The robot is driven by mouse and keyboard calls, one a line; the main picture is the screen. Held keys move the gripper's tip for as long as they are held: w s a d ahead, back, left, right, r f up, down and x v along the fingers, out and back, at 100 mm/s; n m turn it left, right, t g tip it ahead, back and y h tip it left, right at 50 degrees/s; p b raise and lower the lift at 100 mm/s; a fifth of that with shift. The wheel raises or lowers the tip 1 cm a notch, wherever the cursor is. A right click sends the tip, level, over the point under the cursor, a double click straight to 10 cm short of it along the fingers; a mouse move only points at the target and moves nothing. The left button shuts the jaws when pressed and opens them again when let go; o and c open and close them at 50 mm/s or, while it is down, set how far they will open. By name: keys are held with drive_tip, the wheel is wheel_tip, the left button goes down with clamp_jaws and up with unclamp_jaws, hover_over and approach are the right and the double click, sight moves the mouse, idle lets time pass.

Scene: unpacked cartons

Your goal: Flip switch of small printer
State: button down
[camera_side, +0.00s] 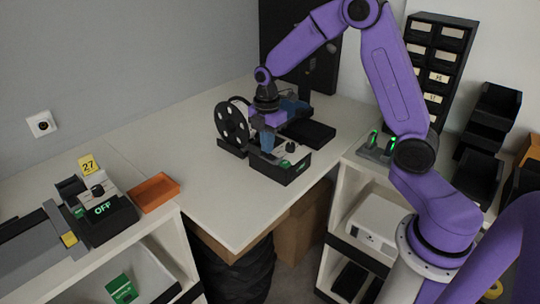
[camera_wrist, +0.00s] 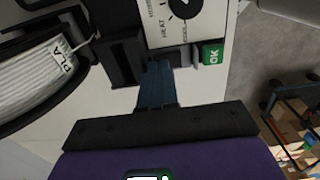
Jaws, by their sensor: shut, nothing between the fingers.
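The small printer (camera_side: 296,174) is a black device with a pale top panel, standing on the white table with a spool (camera_side: 231,125) at its left. In the wrist view its panel (camera_wrist: 205,20) carries a black knob (camera_wrist: 183,6) with "HEAT" lettering. A green "OK" label (camera_wrist: 211,54) is at the panel's edge, with a small grey part beside it; I cannot tell whether that is the switch. My gripper (camera_side: 267,148) points down over the printer, its blue fingers shut and empty. In the wrist view the fingertips (camera_wrist: 157,66) are beside a black block (camera_wrist: 121,61); contact is unclear.
Another device (camera_side: 109,221) with a green "OFF" display and a yellow "27" tag stands at left beside an orange tray (camera_side: 155,192). A black drawer rack (camera_side: 437,62) and black bins (camera_side: 480,175) are at right. The table front is clear.

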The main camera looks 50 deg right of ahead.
drive_tip(key=shift+f, duration=0.55)
idle(0.4)
drive_tip(key=shift+r, duration=3.55)
